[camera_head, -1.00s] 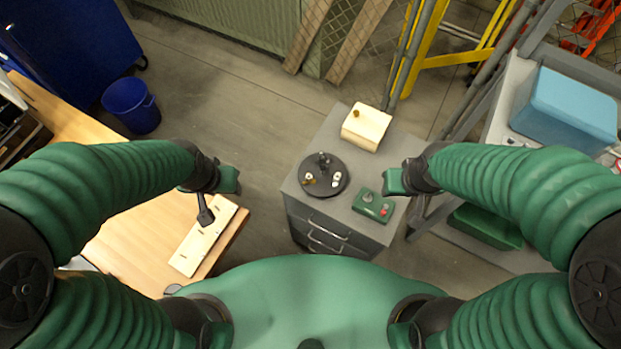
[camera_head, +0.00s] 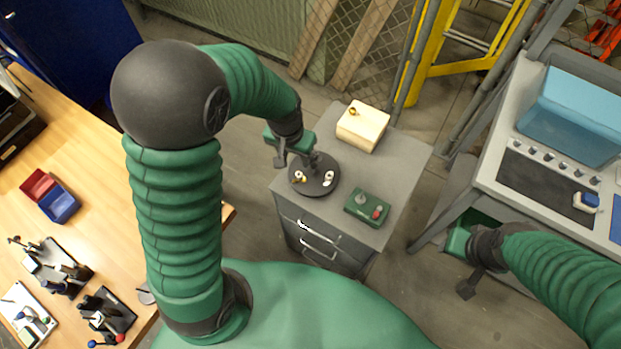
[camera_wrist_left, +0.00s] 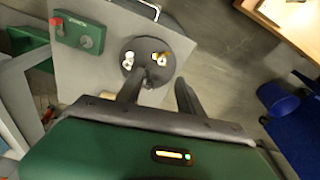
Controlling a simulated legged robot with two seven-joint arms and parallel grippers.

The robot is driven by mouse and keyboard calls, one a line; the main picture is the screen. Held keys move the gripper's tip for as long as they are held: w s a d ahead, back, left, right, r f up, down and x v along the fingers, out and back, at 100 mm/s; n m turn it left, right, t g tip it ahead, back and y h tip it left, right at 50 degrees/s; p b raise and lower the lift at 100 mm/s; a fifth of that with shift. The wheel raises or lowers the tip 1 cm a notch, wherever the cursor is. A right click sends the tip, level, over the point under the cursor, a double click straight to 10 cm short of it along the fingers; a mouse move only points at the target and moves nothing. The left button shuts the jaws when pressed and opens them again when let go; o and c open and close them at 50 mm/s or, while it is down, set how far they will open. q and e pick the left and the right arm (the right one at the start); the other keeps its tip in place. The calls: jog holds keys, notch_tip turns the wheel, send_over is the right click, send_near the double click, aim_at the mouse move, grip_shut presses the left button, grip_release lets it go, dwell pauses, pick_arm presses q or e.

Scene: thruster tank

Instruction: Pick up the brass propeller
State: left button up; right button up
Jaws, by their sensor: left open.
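A small brass-coloured piece (camera_head: 298,176) sits on the left of a round black disc (camera_head: 316,189) on the grey cabinet. It also shows in the left wrist view (camera_wrist_left: 161,57). Another small brass-coloured piece (camera_head: 352,111) sits on a cream box. Both are too small for me to tell which is the propeller. My left gripper (camera_head: 297,159) is open and empty at the disc's far edge; in the left wrist view its fingers (camera_wrist_left: 160,82) point towards the disc. My right gripper (camera_head: 460,268) hangs right of the cabinet; its jaw opening is unclear.
White pieces (camera_head: 328,178) and a dark upright post (camera_head: 314,160) share the disc. The cream box (camera_head: 362,128) stands behind, and a green control box (camera_head: 367,208) in front right. A wooden table (camera_head: 90,155) is left; a grey workbench (camera_head: 490,165) is right.

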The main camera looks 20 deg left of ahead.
pick_arm(q)
send_over(299, 173)
jog(key=s, duration=0.1)
jog(key=f, duration=0.8)
jog(key=shift+s+a+f, duration=0.15)
jog(key=shift+a, duration=0.2)
jog(key=f, duration=0.3)
jog(key=w+d+f, duration=0.1)
jog(key=f, duration=0.1)
jog(key=shift+w, duration=0.1)
jog(key=shift+w+a+f, duration=0.1)
jog(key=shift+a+f, duration=0.05)
jog(key=shift+a, duration=0.2)
jog(key=c, duration=0.6)
jog(key=shift+d, duration=0.2)
grip_shut()
